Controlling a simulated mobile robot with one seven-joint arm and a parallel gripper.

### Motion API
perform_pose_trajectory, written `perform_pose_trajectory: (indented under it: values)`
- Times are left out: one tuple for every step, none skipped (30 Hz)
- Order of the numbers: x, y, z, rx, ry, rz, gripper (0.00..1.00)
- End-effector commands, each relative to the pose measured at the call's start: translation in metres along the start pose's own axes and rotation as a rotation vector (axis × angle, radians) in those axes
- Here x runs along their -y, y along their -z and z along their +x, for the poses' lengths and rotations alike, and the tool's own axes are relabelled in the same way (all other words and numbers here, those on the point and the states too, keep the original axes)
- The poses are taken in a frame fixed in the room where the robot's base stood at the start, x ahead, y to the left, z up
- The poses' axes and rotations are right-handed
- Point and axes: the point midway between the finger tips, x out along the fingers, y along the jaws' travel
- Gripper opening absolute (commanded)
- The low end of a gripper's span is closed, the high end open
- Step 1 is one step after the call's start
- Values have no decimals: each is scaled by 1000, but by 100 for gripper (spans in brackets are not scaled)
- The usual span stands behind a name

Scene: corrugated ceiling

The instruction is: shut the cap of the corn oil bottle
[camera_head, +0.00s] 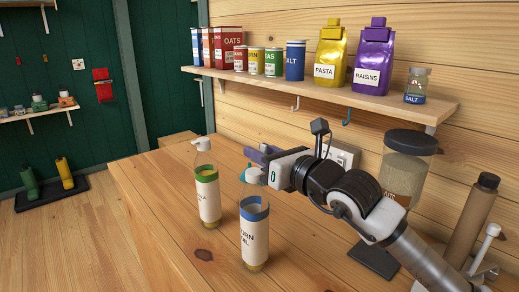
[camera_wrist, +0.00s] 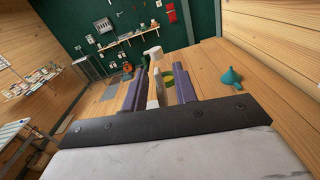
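The corn oil bottle (camera_head: 254,238) stands upright at the front of the wooden counter, clear with a blue band and white label.
A teal funnel (camera_wrist: 231,77) lies on the counter. A wall shelf (camera_head: 330,92) with cans, bags and a salt jar hangs above my arm. A large jar (camera_head: 406,165) and a brown bottle (camera_head: 472,218) stand at the right. The counter's left side is clear.

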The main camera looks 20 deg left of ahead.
Motion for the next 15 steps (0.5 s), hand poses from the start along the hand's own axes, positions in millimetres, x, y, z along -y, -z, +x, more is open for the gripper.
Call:
perform_pose_trajectory:
  values:
    - [0,0,0,0,0,0,28]
    - [0,0,0,0,0,0,28]
    - [0,0,0,0,0,0,28]
    - [0,0,0,0,0,0,28]
    - [0,0,0,0,0,0,28]
    - [0,0,0,0,0,0,25]
    - [0,0,0,0,0,0,21]
    - [0,0,0,0,0,0,17]
    - [0,0,0,0,0,0,11]
    - [0,0,0,0,0,0,8]
    - [0,0,0,0,0,0,4]
    - [0,0,0,0,0,0,0]
    - [0,0,0,0,0,0,0]
    - [0,0,0,0,0,0,0]
    - [0,0,0,0,0,0,0]
